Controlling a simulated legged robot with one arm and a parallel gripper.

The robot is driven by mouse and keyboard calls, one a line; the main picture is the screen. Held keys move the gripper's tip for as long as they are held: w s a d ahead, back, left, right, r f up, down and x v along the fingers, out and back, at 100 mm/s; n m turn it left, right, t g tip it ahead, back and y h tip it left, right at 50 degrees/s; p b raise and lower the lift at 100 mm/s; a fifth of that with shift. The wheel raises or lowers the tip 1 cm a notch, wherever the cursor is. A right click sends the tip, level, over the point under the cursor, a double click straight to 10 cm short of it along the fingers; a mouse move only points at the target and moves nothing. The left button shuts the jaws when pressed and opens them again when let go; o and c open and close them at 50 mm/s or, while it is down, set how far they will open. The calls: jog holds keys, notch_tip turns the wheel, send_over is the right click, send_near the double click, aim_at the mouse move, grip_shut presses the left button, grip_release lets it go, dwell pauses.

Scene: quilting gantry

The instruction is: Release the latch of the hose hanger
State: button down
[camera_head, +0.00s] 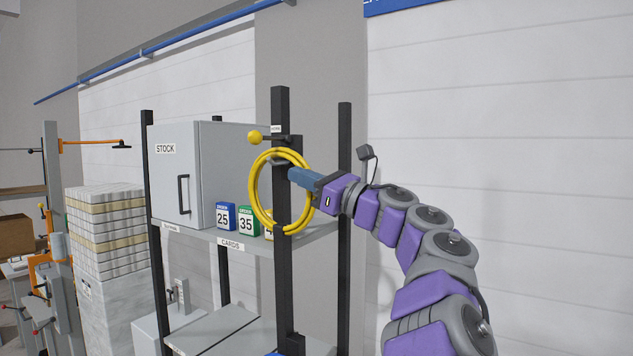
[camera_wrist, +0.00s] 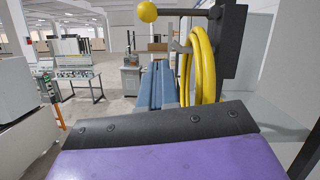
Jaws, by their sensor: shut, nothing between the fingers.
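A coil of yellow hose (camera_head: 254,196) hangs from a hanger on a black upright post (camera_head: 281,265). A lever with a yellow ball knob (camera_head: 254,137) sticks out to the left from the post, above the coil. In the wrist view the knob (camera_wrist: 147,12) is at the top, and the hose (camera_wrist: 207,62) hangs at the right beside a grey hook (camera_wrist: 181,46). My gripper (camera_head: 292,174) has blue fingers, shut and empty, at the upper right side of the coil. In the wrist view its fingers (camera_wrist: 158,68) lie below the lever and left of the hose; contact is unclear.
A grey STOCK cabinet (camera_head: 172,178) stands on the shelf behind. Numbered cards in blue (camera_head: 226,216) and green (camera_head: 246,221) sit near the coil's lower left. Another black post (camera_head: 344,130) stands to the right. A stack of pale blocks (camera_head: 108,230) is at the left.

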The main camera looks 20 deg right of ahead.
aim_at(270, 139)
jog(key=w+a+r+p, duration=0.3)
jog(key=w+a+r, duration=0.1)
jog(key=a, duration=0.1)
jog(key=shift+a+r, duration=0.35)
jog(key=shift+r, duration=0.05)
dwell(0.3)
jog(key=shift+w+d, duration=0.1)
jog(key=shift+w, duration=0.05)
jog(key=shift+r+m+p, duration=0.5)
jog(key=shift+m+p, duration=0.1)
